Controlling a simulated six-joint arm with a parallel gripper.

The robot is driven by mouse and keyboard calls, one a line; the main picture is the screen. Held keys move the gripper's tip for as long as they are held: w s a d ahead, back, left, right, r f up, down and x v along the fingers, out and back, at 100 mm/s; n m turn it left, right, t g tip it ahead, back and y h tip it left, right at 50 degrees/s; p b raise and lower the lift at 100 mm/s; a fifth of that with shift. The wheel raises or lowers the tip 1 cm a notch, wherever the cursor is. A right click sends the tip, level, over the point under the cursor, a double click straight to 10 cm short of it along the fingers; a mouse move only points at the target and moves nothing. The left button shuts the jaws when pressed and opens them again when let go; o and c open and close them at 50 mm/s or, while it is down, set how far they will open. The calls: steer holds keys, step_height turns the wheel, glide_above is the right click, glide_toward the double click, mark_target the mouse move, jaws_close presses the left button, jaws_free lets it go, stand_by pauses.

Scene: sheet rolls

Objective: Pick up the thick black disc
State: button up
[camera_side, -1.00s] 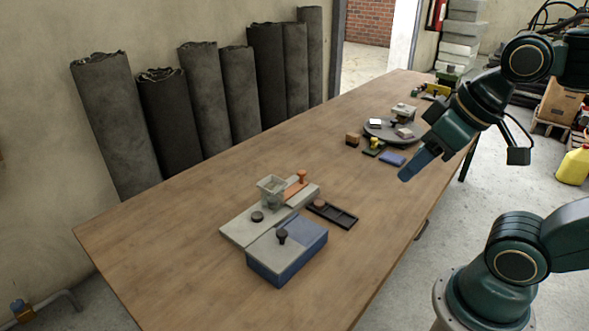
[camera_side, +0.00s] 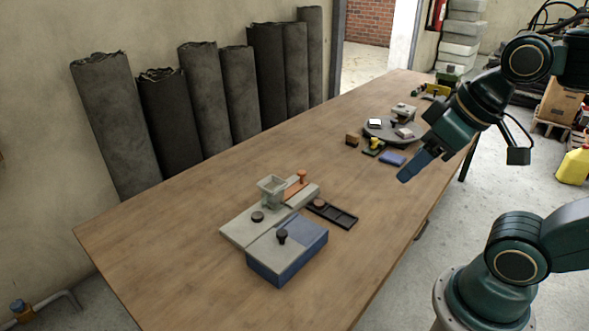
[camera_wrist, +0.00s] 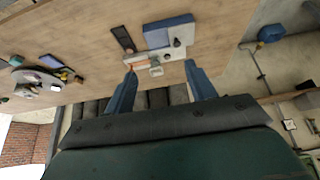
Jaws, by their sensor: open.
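A thick black disc (camera_side: 257,216) lies flat on a light grey plate (camera_side: 236,233) beside a blue and grey box (camera_side: 285,262). A black knob-like piece (camera_side: 282,236) stands on that box. My gripper (camera_side: 404,178) is above the right edge of the table, well to the right of the disc and apart from everything. In the wrist view my gripper (camera_wrist: 159,66) has its two blue fingers wide apart with nothing held.
On the plate stand a grey hopper (camera_side: 271,189) and an orange piece (camera_side: 302,176). A dark tray (camera_side: 340,216) lies to their right. The table's front left is clear. Dark rolls (camera_side: 115,125) lean on the wall.

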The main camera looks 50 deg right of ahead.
stand_by(0.3)
steer(key=n+g, duration=0.6)
steer(key=n, duration=1)
glide_above(257, 215)
step_height(257, 215, down, 19)
steer(key=shift+f, duration=0.2)
steer(key=shift+f, duration=0.1)
steer(key=shift+f, duration=4.2)
